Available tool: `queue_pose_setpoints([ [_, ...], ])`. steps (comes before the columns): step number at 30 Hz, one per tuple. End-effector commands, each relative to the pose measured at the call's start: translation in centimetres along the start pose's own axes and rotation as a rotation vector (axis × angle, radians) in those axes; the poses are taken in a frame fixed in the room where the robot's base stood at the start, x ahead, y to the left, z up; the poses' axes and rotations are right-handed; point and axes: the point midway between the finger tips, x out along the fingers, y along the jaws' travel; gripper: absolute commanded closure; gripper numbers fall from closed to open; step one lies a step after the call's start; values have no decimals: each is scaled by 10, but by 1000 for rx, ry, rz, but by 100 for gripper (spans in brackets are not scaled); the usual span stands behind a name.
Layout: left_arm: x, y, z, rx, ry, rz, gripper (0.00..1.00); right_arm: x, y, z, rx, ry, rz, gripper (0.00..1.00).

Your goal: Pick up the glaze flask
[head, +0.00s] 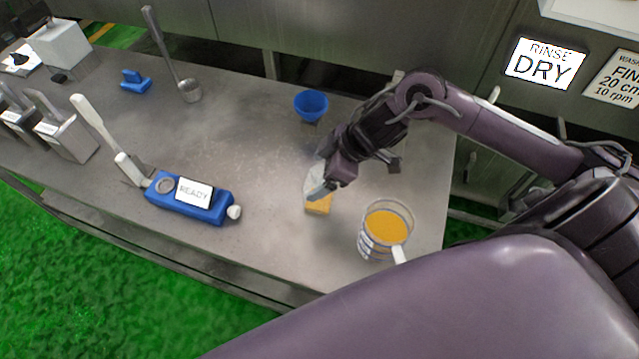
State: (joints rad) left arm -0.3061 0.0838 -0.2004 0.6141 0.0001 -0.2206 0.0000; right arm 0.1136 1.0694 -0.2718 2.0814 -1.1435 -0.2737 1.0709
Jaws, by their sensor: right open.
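A small vessel with orange contents (319,206), which looks like the glaze flask, stands on the grey bench near its front edge. My right gripper (318,190) reaches down over it from the right and hides much of its upper part. The gripper is open, with its fingertips at or just above the vessel; I cannot tell whether they touch it. My left gripper is out of view.
A clear jug of orange liquid (386,222) with a white handle stands close on the right. A blue device reading READY (190,196) lies left. A blue bowl (311,104) and a ladle (189,91) are behind. The bench (235,130) between is clear.

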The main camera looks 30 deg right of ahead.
Motion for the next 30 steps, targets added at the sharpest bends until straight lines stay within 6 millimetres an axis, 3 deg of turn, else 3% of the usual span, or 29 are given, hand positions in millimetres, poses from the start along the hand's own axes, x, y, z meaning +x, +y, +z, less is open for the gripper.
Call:
queue_pose_setpoints([
  [6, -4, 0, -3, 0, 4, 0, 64, 21, 1, 0, 1, 1, 2, 14],
  [13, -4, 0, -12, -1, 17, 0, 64, 22, 1, 0, -1, 0, 2, 16],
  [27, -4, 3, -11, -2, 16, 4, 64, 22, 1, 0, 0, -1, 2, 77],
  [30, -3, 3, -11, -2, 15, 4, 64, 21, 1, 0, -1, 0, 2, 77],
])
